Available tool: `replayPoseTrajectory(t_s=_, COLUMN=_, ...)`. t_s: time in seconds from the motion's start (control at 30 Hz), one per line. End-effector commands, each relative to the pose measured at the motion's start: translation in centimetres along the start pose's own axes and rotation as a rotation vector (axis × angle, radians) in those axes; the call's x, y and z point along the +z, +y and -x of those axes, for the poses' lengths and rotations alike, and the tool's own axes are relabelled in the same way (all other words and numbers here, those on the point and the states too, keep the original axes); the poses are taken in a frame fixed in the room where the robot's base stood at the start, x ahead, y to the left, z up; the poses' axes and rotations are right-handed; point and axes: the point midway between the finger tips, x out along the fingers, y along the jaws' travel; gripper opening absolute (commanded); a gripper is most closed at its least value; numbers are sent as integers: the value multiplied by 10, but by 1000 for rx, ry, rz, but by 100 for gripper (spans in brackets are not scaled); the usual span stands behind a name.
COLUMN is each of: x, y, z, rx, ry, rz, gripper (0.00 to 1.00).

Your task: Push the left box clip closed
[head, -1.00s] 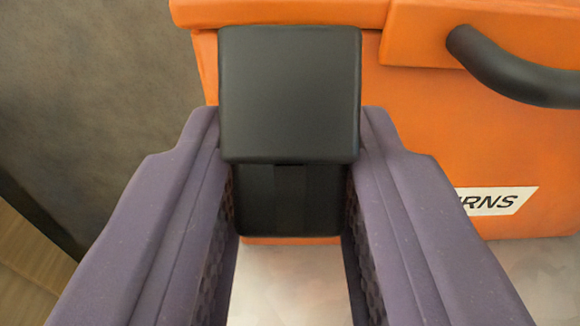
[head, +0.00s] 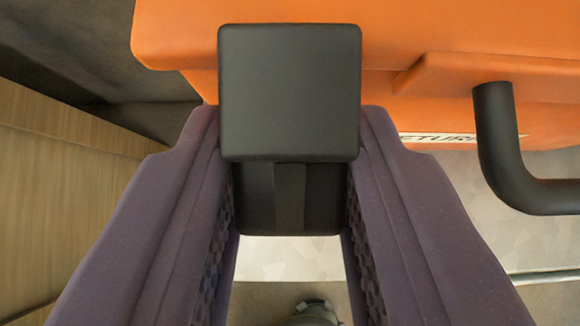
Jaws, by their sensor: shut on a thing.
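My gripper (head: 290,128) has two purple fingers in the lower middle of the head view. They are shut on the left box clip (head: 290,82), a black square flap with a darker part below it. The clip stands in front of the left end of the orange box (head: 430,40). The clip hides that part of the box edge, so I cannot see how it meets the box. The box's front face is seen steeply from above, with part of its white label (head: 435,138) showing.
A black curved handle (head: 500,145) sticks out from the box front, to the right of my gripper. A wooden surface (head: 65,190) lies at the left. Pale floor (head: 470,215) shows below the box, with a small dark object (head: 316,310) between my fingers, lower down.

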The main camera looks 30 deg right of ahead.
Motion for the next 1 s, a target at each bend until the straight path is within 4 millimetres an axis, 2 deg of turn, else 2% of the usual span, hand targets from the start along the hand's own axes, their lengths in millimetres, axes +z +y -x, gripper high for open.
replayPoseTrajectory(t_s=0.53, x=-3, y=0, z=0, rx=0, ry=-22, rz=0, gripper=2)
replayPoseTrajectory(t_s=0.57, x=-3, y=0, z=0, rx=0, ry=-22, rz=0, gripper=37)
replayPoseTrajectory(t_s=0.63, x=-3, y=0, z=0, rx=0, ry=-22, rz=0, gripper=53)
replayPoseTrajectory(t_s=1.0, x=-1, y=2, z=0, rx=2, ry=-25, rz=-1, gripper=53)
